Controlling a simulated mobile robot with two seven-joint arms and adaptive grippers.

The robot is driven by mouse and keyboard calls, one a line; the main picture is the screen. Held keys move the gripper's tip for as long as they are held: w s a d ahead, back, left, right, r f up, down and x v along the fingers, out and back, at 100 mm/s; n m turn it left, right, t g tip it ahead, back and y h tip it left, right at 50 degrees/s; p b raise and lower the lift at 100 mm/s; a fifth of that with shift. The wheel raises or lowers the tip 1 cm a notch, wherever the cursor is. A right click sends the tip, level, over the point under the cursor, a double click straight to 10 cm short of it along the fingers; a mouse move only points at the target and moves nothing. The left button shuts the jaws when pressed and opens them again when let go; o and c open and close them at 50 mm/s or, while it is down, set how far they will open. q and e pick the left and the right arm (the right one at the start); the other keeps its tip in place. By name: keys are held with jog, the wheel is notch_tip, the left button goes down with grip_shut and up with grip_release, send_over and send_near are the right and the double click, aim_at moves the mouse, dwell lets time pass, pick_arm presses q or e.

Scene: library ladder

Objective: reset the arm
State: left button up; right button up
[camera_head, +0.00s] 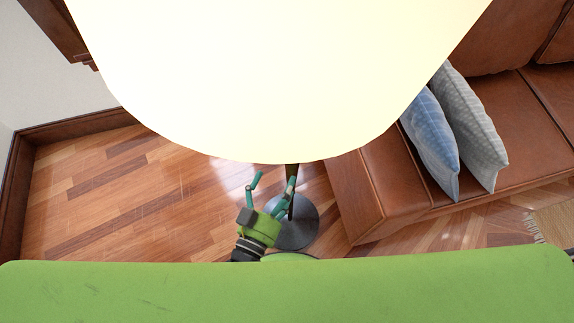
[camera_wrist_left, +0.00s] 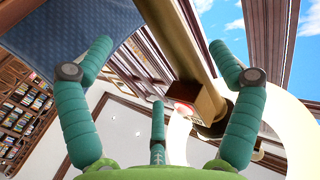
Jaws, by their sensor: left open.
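My left gripper (camera_head: 276,177) is green with teal fingers. It stands low in the middle of the head view, above the wooden floor and in front of a floor lamp. Its fingers are spread apart. In the left wrist view the open fingers (camera_wrist_left: 160,55) point upward, and a brass lamp pole (camera_wrist_left: 190,40) shows between and beyond them. I see nothing gripped; I cannot tell whether the fingers touch the pole. My right gripper is in neither view.
A large cream lampshade (camera_head: 280,75) fills the upper middle of the head view and hides much behind it. Its round dark base (camera_head: 297,232) is beside my gripper. A brown leather sofa (camera_head: 375,185) with cushions stands right. Bare wooden floor (camera_head: 120,200) lies left.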

pick_arm(q)
jog(key=shift+s+a, duration=0.25)
jog(key=shift+s, duration=0.35)
jog(key=s+a+f+g+y, duration=0.1)
jog(key=s+a+f+g, duration=0.15)
jog(key=f, duration=0.55)
jog(key=s+a+f+g+y, duration=0.2)
jog(key=a+f, duration=0.1)
jog(key=f, duration=0.5)
jog(key=s+a+f+g+y, duration=0.1)
jog(key=s+a+f+g, duration=0.15)
jog(key=f, duration=0.55)
jog(key=s+a+f+n+g+y, duration=0.1)
jog(key=s+a+f+g, duration=0.3)
jog(key=s+a+f, duration=0.2)
jog(key=s+a+f+n+g+y+p, duration=0.1)
jog(key=s+a+f+g, duration=0.3)
jog(key=s, duration=0.7)
notch_tip(320, 180, down, 2)
jog(key=a+n+y, duration=0.1)
jog(key=a, duration=0.2)
jog(key=shift+s+y, duration=0.25)
jog(key=shift+y, duration=0.05)
jog(key=shift+d, duration=0.1)
